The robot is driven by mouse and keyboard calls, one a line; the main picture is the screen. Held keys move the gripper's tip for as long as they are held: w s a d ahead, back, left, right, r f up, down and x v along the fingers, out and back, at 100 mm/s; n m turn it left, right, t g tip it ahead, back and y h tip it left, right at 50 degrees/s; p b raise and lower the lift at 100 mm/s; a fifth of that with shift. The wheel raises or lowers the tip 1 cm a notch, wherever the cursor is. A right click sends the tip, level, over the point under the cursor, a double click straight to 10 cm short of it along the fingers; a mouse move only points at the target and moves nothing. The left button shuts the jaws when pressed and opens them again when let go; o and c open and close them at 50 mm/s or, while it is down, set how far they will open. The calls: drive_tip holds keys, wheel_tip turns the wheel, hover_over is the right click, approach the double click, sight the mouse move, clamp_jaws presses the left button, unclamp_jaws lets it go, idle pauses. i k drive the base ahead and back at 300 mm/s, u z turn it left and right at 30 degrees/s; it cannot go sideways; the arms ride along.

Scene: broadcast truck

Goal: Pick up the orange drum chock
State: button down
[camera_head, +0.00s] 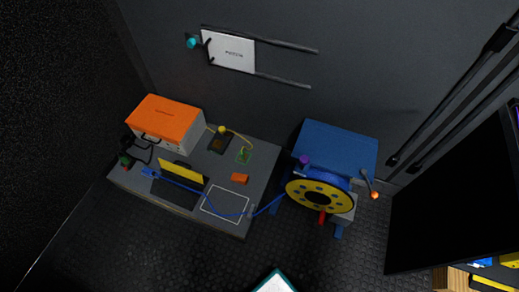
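A small orange block (239,178), which looks like the drum chock, lies on the grey bench (262,158). It is right of centre on the bench top, above a white outlined rectangle. Nothing covers it and nothing touches it that I can see. My gripper is not in view.
A blue cable drum with a yellow face (300,191) stands on a blue stand (338,145) to the right. A large orange-topped case (165,119), a yellow-edged panel (181,171) and a blue cable (232,216) are on the bench. A dark screen (455,195) fills the right side. Open floor (190,250) lies in front.

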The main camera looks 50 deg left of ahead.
sight(242, 179)
drive_tip(key=u, duration=1.85)
drive_tip(key=k, duration=0.5)
drive_tip(key=u, duration=0.8)
drive_tip(key=i, duration=1.1)
drive_tip(key=z, duration=0.6)
